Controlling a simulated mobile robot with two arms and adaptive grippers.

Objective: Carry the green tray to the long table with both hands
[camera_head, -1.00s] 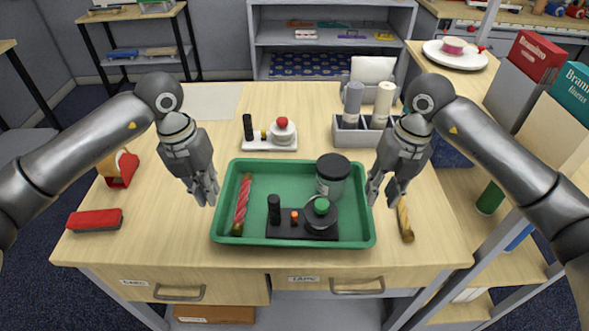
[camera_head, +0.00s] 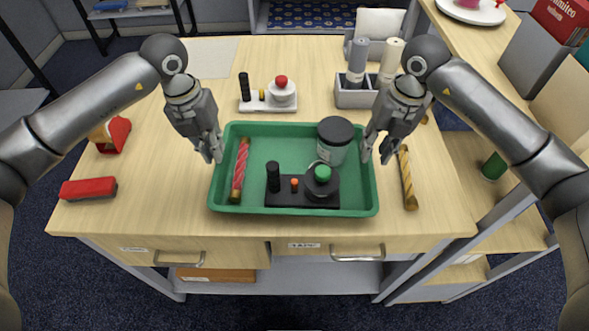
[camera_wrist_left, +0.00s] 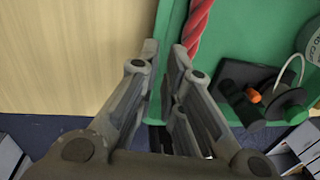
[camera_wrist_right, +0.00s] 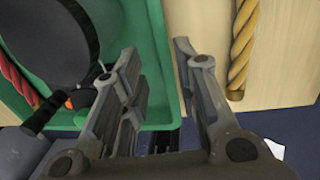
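The green tray (camera_head: 275,213) lies flat on the wooden table. It holds a red twisted stick (camera_head: 240,170), a dark-lidded jar (camera_head: 335,140) and a black stand with a green knob (camera_head: 305,190). My left gripper (camera_head: 212,155) is at the tray's left rim. In the left wrist view its fingers (camera_wrist_left: 165,52) are partly open, with the green rim between them. My right gripper (camera_head: 374,152) is at the right rim. In the right wrist view its fingers (camera_wrist_right: 156,58) are open with the right wall between them. Contact with the rim cannot be told.
A gold twisted stick (camera_head: 408,178) lies right of the tray. A red block (camera_head: 88,188) and a red-and-yellow object (camera_head: 113,135) lie left. A white base (camera_head: 268,103) and a grey holder (camera_head: 355,95) stand behind. A side shelf (camera_head: 500,215) flanks the right.

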